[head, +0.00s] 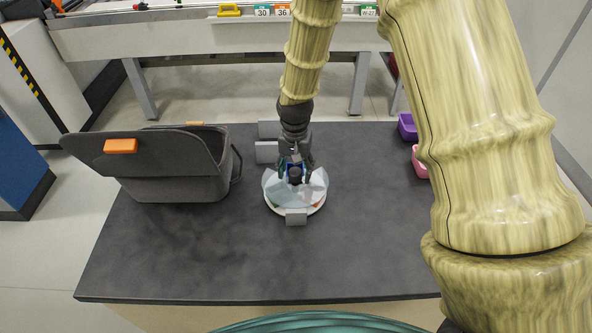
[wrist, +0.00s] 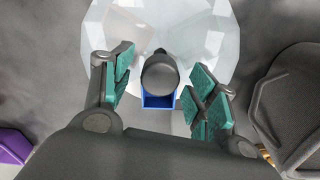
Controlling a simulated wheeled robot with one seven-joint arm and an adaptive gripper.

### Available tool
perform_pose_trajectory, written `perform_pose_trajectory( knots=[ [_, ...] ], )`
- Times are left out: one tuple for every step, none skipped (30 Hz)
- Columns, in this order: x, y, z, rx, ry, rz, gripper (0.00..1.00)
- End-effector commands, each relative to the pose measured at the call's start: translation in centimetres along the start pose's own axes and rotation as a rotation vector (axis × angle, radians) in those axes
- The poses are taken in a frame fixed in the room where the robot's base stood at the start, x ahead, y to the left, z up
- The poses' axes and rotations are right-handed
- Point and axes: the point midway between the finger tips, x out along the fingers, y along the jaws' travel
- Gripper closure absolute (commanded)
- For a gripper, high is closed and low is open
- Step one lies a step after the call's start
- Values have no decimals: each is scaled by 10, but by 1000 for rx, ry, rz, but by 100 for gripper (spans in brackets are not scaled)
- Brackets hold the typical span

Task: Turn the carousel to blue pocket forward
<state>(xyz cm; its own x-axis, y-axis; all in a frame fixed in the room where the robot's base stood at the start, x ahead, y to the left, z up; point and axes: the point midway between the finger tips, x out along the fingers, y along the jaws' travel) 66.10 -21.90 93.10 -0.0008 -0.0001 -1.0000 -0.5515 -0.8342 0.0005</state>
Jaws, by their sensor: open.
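The carousel is a round white disc (head: 318,210) under a clear faceted cover (head: 272,187), in the middle of the dark table. A dark round knob (head: 295,175) rises at its centre; it also shows in the wrist view (wrist: 159,73). The blue pocket (wrist: 158,101) lies on the carousel's far side in the head view, partly hidden by the knob and my gripper. My gripper (head: 296,173) points down over the carousel. In the wrist view its green-padded fingers (wrist: 163,82) are open, one on each side of the knob, with visible gaps.
A grey block (head: 296,216) stands at the carousel's near edge, and grey blocks (head: 266,152) sit behind it. A dark basket (head: 180,188) with an orange tab stands left. Purple (head: 407,126) and pink (head: 419,162) bins stand right. The table front is clear.

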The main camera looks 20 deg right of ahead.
Motion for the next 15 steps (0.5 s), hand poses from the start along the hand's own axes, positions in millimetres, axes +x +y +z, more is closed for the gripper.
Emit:
perform_pose_trajectory(
  knots=[
    [-4, 0, 0, 0, 1, -1, 42],
    [-6, 0, -1, 0, 2, -1, 42],
    [-10, 0, -1, 0, 2, -1, 42],
    [-13, 0, -1, 0, 3, -1, 42],
    [-17, 0, -1, 1, 3, -2, 42],
    [-23, 0, -1, 1, 3, -2, 42],
    [-28, 0, -1, 1, 3, -2, 42],
    [-32, 0, -1, 1, 3, -2, 42],
    [-39, 0, -1, 2, 3, -2, 42],
    [-44, 0, -1, 1, 4, -2, 42],
    [-49, 0, -1, 1, 3, -2, 42],
    [-55, 0, -1, 1, 2, -2, 42],
    [-60, 0, -1, 0, 3, -2, 42],
    [-65, 0, -1, 0, 3, -2, 42],
    [-71, 0, 0, 0, 2, -1, 42]
  ],
)
